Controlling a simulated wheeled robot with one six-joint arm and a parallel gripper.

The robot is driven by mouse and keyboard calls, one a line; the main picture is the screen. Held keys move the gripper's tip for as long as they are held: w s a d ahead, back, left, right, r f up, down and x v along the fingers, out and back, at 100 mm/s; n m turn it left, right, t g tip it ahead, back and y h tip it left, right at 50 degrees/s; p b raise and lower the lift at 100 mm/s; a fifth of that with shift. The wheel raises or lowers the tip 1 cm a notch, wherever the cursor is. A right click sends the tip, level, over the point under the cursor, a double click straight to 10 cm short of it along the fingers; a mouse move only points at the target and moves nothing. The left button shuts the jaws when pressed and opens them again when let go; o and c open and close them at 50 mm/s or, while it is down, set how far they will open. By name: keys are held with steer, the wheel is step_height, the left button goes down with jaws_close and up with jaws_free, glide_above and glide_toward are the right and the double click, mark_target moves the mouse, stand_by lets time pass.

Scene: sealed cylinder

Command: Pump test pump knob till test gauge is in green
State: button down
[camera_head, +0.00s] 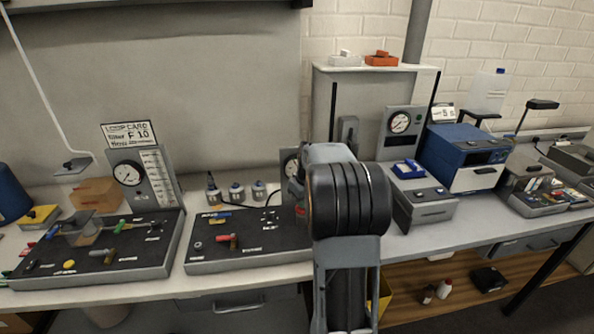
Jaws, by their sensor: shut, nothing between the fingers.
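Three round white gauges show, and I cannot read which is the test gauge. One gauge (127,173) is on the left grey panel, one (291,167) is partly covered by my arm, and one (400,122) is on the right upright panel. Their needles and any green zone are too small to read. The test pump knob cannot be picked out; the middle board (250,262) carries a red-handled fitting (232,241) and small dark knobs, and its right end is hidden behind my arm. My gripper's fingers are hidden behind my arm.
The left board (130,262) carries coloured valves and a clear container. A blue box (465,157) and a grey unit (423,203) with a blue item stand right of my arm. Several small bottles stand behind the middle board. A strip of worktop (450,238) is clear at the right front.

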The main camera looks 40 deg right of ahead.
steer(key=shift+w+p+v, duration=0.25)
steer(key=shift+p+v, duration=0.75)
steer(key=shift+v, duration=0.3)
steer(key=shift+f, duration=0.1)
steer(key=shift+s+b+x, duration=0.15)
steer(key=shift+b+x, duration=0.45)
steer(key=shift+x, duration=0.1)
steer(key=shift+s+b+x, duration=0.15)
steer(key=shift+b+x, duration=0.45)
steer(key=shift+x, duration=0.1)
steer(key=shift+w+p+v, duration=0.15)
steer(key=shift+p+v, duration=0.45)
steer(key=shift+v, duration=0.15)
steer(key=shift+w+p+v, duration=0.15)
steer(key=shift+p+v, duration=0.4)
steer(key=shift+v, duration=0.15)
steer(key=shift+r, duration=0.25)
steer(key=p+v, duration=0.2)
steer(key=w+p+v, duration=0.1)
steer(key=p+v, duration=0.1)
steer(key=v, duration=0.1)
steer(key=shift+w+r, duration=0.1)
steer(key=shift+r, duration=0.35)
